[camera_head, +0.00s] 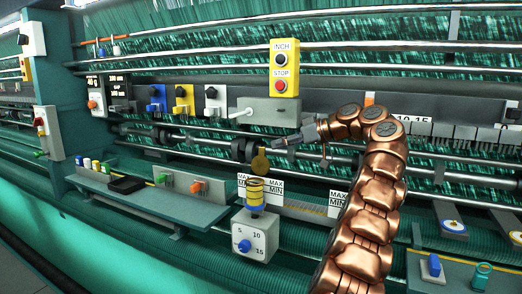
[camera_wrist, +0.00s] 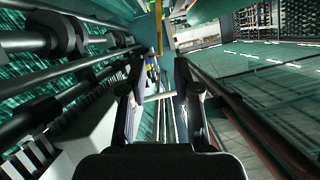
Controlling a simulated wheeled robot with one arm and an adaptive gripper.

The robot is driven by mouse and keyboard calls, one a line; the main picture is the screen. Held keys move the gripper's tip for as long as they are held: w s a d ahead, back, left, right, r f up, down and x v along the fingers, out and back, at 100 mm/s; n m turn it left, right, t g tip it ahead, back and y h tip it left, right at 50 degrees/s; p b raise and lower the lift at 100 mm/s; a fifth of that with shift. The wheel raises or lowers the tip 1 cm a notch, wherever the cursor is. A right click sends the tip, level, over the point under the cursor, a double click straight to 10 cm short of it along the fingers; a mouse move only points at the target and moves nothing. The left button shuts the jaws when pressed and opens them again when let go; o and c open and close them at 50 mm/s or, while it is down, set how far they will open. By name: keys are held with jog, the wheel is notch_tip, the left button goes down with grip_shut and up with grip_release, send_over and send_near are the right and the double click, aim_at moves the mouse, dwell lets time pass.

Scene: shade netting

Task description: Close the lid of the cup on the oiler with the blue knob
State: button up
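The oiler (camera_head: 256,236) is a pale box with a blue knob and a dial marked 5, 10 and 15, in the lower middle of the head view. Its cup (camera_head: 255,194), with yellow and blue bands, stands on top. A brass round lid (camera_head: 260,162) stands up above the cup's back edge, so the cup is open. My gripper (camera_head: 285,143) is above and slightly right of the lid, apart from it as far as I can tell. In the wrist view my gripper (camera_wrist: 158,92) has its fingers spread with nothing held between them. The oiler is not clear in the wrist view.
A yellow INCH/STOP box (camera_head: 284,68) stands above my gripper. Horizontal rails and shafts run behind it. A shelf (camera_head: 150,195) with green and orange knobs lies left of the oiler. MAX/MIN labels (camera_head: 275,190) sit beside the cup. Another blue-knobbed device (camera_head: 433,266) is at lower right.

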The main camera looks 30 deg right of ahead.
aim_at(262, 149)
jog(key=shift+b+x, duration=0.4)
jog(key=shift+x, duration=2.95)
jog(key=shift+c, duration=0.2)
grip_shut()
